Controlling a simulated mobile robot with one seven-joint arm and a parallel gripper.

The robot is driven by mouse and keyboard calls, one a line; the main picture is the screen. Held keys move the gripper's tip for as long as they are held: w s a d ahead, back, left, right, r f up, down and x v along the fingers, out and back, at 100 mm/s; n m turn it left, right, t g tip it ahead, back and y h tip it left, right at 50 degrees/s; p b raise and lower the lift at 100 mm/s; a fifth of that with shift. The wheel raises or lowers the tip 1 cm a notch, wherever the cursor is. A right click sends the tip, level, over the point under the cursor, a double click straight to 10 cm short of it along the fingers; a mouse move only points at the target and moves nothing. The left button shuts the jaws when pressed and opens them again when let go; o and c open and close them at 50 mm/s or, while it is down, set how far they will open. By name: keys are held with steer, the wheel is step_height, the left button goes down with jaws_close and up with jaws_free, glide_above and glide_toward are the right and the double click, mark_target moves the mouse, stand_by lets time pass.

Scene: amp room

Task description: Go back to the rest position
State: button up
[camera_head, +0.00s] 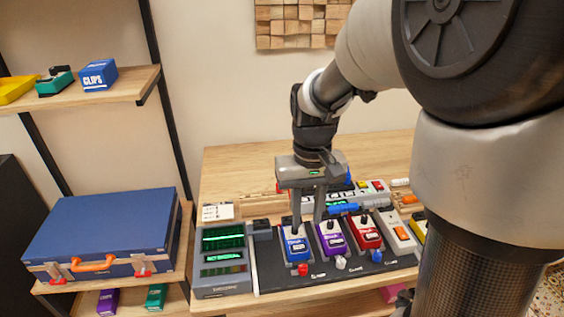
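My gripper (308,222) points down over the dark pedal board (272,268) on the wooden table. Its two fingers are apart with a gap between them, and I see nothing held. The fingertips are at the back end of the blue pedal (296,250) and the purple pedal (333,241). I cannot tell whether they touch either one. A red pedal (367,234) sits to the right of the purple one. My arm reaches in from the upper right and hides part of the table.
A grey device with green displays (222,256) stands left of the board. A white strip with coloured buttons (368,189) and a blue object (343,208) lie behind the pedals. A blue case (105,230) rests on the left shelf. The table's back left (235,170) is clear.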

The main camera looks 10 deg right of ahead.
steer(key=s+r+t+p, duration=0.2)
steer(key=s+r+p, duration=0.2)
steer(key=r, duration=0.6)
steer(key=s+r+t+p, duration=0.3)
steer(key=s+r+p, duration=0.2)
steer(key=s+r, duration=0.3)
step_height(320, 180, up, 3)
steer(key=shift+s+f+t, duration=0.2)
steer(key=shift+s+t, duration=0.1)
steer(key=shift+s, duration=0.1)
